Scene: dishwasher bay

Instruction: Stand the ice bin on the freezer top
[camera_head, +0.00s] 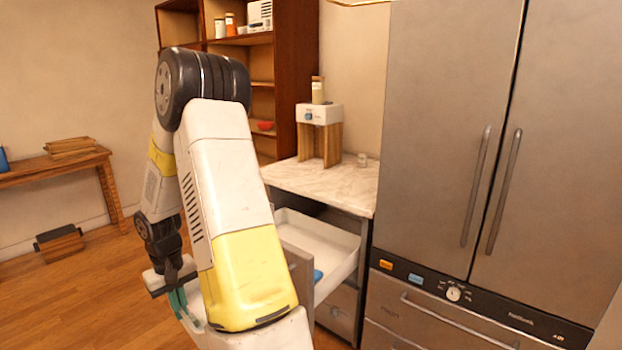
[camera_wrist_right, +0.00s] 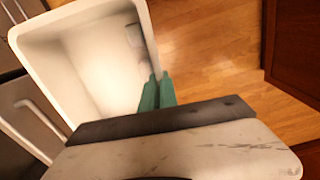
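A white open bin with a rounded rim, which looks like the ice bin (camera_wrist_right: 95,65), fills the upper left of the right wrist view. My right gripper (camera_wrist_right: 157,92) has its teal fingers closed on the bin's rim. In the head view this gripper (camera_head: 178,300) is low at the left, and my arm hides most of the bin. A pale marble top (camera_head: 325,184) covers a low steel unit, apparently the freezer. Its white drawer (camera_head: 340,246) is pulled out, with something blue inside. My left gripper is not in view.
A white and wooden dispenser (camera_head: 319,115) and a small glass (camera_head: 362,160) stand at the back of the marble top; its front is clear. A tall steel fridge (camera_head: 440,130) stands to the right. A wooden table (camera_head: 60,165) and step (camera_head: 60,245) are at the left.

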